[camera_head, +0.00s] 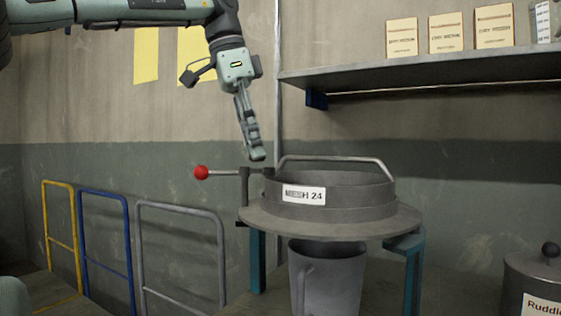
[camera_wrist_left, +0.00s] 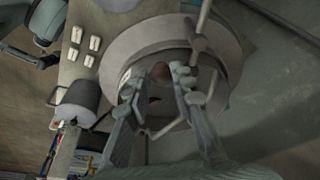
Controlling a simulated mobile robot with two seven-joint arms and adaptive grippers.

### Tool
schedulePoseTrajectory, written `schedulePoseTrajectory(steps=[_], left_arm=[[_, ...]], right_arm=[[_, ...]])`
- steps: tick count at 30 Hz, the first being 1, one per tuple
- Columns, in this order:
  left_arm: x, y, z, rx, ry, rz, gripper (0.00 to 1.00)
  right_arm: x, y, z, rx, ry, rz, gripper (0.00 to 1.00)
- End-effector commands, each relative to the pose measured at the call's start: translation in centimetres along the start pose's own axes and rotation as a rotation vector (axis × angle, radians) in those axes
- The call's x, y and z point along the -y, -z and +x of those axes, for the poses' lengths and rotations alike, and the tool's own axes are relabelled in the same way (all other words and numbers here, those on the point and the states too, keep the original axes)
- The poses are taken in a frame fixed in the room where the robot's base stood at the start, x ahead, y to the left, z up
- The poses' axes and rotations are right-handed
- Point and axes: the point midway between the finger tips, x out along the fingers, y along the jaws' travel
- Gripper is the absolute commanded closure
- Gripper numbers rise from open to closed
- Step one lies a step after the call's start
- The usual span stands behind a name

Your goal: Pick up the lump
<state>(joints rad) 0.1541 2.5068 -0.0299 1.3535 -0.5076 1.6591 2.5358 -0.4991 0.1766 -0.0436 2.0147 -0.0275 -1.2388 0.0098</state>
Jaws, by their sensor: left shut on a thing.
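My left gripper (camera_head: 257,154) hangs above the left part of the grey round sieve (camera_head: 335,200), which carries a label ending in 24 and a wire handle. In the left wrist view, my left gripper (camera_wrist_left: 158,74) is shut on a brown lump (camera_wrist_left: 160,70) that sits between its fingertips. The lump is hidden behind the fingers in the head view. The sieve also shows in the left wrist view (camera_wrist_left: 212,32), below the fingers. My right gripper is in neither view.
The sieve rests on a round grey plate (camera_head: 262,222) with blue-green legs. A clamp with a red knob (camera_head: 201,172) juts left beside it. A grey jug (camera_head: 335,280) stands underneath. A lidded pot (camera_head: 535,280) is at right. A shelf (camera_head: 420,72) runs behind.

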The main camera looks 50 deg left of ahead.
Motion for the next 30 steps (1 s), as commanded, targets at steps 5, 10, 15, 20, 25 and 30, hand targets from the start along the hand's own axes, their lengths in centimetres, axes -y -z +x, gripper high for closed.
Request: schedulePoseTrajectory(steps=[5,10,15,20,25,30], left_arm=[[0.3,-2.0,-2.3,-0.002,0.002,-0.001,1.00],[0.5,-3.1,-3.3,0.000,0.001,-0.001,1.00],[0.5,-3.5,-3.7,0.000,0.001,0.000,1.00],[0.5,-3.5,-3.7,0.000,0.000,0.000,1.00],[0.5,-3.5,-3.7,0.000,0.000,0.000,0.90],[0.5,-3.5,-3.7,0.000,0.000,0.000,0.69]], right_arm=[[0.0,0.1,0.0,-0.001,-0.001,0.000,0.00],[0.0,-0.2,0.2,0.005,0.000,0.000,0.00],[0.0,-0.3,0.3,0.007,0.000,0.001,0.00],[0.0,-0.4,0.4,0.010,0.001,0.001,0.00],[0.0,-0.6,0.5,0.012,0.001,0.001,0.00],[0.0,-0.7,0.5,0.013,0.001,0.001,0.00]])
